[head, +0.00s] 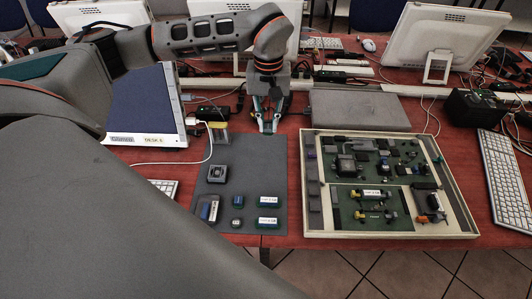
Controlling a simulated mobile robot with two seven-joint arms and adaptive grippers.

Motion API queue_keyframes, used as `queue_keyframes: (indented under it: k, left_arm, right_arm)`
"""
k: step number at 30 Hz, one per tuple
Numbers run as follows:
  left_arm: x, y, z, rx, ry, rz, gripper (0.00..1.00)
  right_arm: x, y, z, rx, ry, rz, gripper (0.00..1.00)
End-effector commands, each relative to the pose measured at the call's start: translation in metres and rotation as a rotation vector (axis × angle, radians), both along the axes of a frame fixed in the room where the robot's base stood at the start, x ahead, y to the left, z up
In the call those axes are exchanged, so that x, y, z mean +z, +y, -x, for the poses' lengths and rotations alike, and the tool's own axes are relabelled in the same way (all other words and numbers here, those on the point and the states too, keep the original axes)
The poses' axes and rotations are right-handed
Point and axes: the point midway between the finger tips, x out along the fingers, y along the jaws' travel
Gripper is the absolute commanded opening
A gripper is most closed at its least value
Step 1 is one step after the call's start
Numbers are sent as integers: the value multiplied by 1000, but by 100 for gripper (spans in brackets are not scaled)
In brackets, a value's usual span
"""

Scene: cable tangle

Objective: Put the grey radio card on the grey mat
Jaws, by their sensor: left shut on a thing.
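The grey mat (264,190) lies on the red table in the middle of the head view, left of the cream tray. My left gripper (268,128) reaches down at the mat's far edge with its fingers pointing toward the table. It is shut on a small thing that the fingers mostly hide. I cannot tell if that thing is the grey radio card, and I cannot pick the card out elsewhere. My right gripper is out of view.
The cream tray (312,233) holds green circuit boards and small parts. A black fan-like block (217,174), two blue-and-white modules (268,223) and other parts lie on the mat. A grey box (358,112) stands behind the tray.

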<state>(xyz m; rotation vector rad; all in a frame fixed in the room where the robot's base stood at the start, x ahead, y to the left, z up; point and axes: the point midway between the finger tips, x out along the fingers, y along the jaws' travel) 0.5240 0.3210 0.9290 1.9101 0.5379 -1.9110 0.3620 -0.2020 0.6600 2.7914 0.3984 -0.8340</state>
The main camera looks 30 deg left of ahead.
Motion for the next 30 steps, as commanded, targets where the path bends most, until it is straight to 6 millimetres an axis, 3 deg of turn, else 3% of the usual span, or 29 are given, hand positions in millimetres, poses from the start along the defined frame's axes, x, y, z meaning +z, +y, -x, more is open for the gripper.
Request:
queue_keyframes:
  k: [1,6,12,20,27,30]
  left_arm:
    - [-16,0,1,1,7,1,3]
    - [-57,0,2,0,6,1,3]
    - [-93,0,1,1,2,0,3]
    - [-109,0,0,0,1,1,3]
    - [-140,0,1,1,1,0,3]
    - [-141,0,0,1,-1,-1,3]
  right_arm:
    - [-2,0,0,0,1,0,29]
    - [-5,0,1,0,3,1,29]
    - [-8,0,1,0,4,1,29]
    - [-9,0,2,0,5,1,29]
    - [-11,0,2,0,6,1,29]
    - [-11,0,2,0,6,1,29]
